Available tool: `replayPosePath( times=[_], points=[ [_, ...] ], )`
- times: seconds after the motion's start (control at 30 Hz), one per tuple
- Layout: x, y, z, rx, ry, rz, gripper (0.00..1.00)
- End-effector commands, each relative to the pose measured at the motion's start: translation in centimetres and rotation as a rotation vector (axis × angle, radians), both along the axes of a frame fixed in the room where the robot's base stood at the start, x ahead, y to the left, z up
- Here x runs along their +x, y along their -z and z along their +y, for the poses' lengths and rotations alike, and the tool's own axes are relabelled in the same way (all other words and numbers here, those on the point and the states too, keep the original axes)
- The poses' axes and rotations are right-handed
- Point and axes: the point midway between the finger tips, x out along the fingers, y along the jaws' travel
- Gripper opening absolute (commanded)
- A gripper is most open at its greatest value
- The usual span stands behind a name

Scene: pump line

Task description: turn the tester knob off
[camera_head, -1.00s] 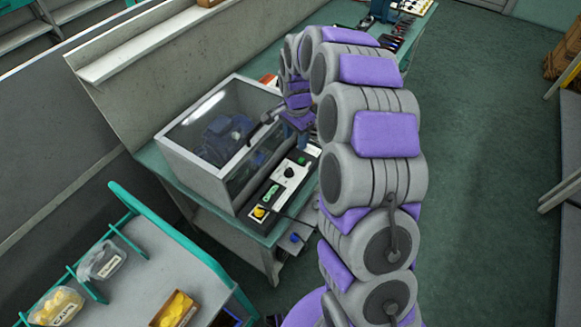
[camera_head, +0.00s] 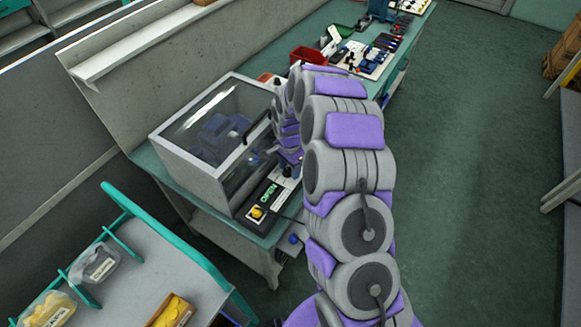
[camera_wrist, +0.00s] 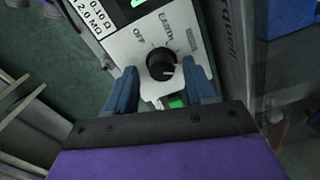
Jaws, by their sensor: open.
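The tester knob (camera_wrist: 161,62) is a round black dial with a small white mark, on a pale faceplate (camera_wrist: 133,48) lettered OFF and EARTH in the wrist view. The mark appears at its lower right, away from OFF. My gripper (camera_wrist: 163,76) is open, with one blue finger on each side of the knob's near edge. I cannot tell whether the fingers touch it. In the head view my gripper (camera_head: 290,160) is over the tester panel beside the clear-sided box, and my arm hides the knob.
The box (camera_head: 190,165) with a dark handle and a blue machine inside stands close left of my gripper. A yellow button (camera_head: 257,212) and a green OPEN label (camera_head: 268,195) are on the black panel. A red bin (camera_head: 308,58) stands farther back.

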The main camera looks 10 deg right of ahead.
Motion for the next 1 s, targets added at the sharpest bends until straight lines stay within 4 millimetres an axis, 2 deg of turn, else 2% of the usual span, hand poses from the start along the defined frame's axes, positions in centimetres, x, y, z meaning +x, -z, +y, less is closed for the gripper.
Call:
replayPosePath(
  times=[0.23,0.47,0.8,1.0],
  points=[
    [0.0,0.0,-0.3,0.004,-0.001,0.000,0.53],
    [0.0,0.0,-0.8,0.010,0.001,-0.001,0.31],
    [-0.1,0.0,-0.3,0.003,-0.001,0.001,0.00],
    [-0.2,0.0,-0.1,0.004,-0.001,0.002,0.00]
  ],
)
